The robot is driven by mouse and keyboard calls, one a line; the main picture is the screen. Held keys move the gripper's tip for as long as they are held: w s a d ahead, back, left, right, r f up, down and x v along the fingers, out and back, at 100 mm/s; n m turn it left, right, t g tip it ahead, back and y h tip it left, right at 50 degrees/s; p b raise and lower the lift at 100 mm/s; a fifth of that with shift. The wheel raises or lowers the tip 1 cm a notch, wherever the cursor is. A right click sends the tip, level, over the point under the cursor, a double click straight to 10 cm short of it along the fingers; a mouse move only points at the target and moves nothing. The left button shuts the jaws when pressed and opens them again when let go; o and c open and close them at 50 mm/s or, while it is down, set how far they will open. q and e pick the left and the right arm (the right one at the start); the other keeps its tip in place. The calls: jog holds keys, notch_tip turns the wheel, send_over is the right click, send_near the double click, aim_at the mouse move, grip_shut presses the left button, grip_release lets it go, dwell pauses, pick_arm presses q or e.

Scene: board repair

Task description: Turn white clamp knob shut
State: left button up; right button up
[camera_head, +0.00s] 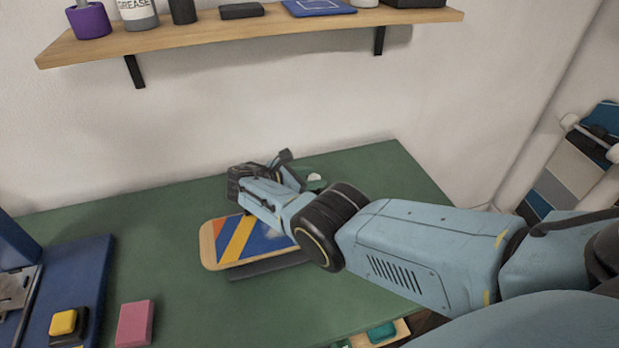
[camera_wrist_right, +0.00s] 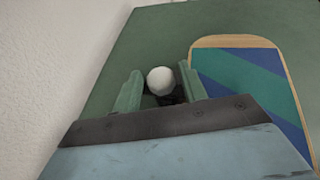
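The round white clamp knob (camera_wrist_right: 160,80) is between the two green fingers of my right gripper (camera_wrist_right: 160,70) in the right wrist view. The fingers are apart, one on each side of the knob, with a narrow gap showing on both sides. Something dark lies just below the knob, partly hidden by the gripper. In the head view the knob (camera_head: 314,177) is a small white spot at the gripper's far side, behind my right arm. The striped board (camera_head: 222,248) lies beside the clamp, partly covered by my arm. My left gripper is not in view.
The green table (camera_head: 180,300) has a blue fixture (camera_head: 85,265), a yellow button (camera_head: 63,322) and a pink block (camera_head: 135,323) at the left. A wooden shelf (camera_head: 200,38) with bottles hangs above. A wall stands close behind the table. The table's front middle is mostly clear.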

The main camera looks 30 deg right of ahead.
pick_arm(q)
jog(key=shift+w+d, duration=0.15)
pick_arm(e)
jog(key=shift+o, duration=0.6)
jog(key=shift+a+r, duration=0.1)
jog(key=shift+a, duration=0.15)
jog(key=v, duration=1.2)
jog(key=shift+w, duration=0.1)
jog(key=shift+a+r, duration=0.15)
jog(key=shift+a, duration=0.15)
jog(key=shift+a+r, duration=0.1)
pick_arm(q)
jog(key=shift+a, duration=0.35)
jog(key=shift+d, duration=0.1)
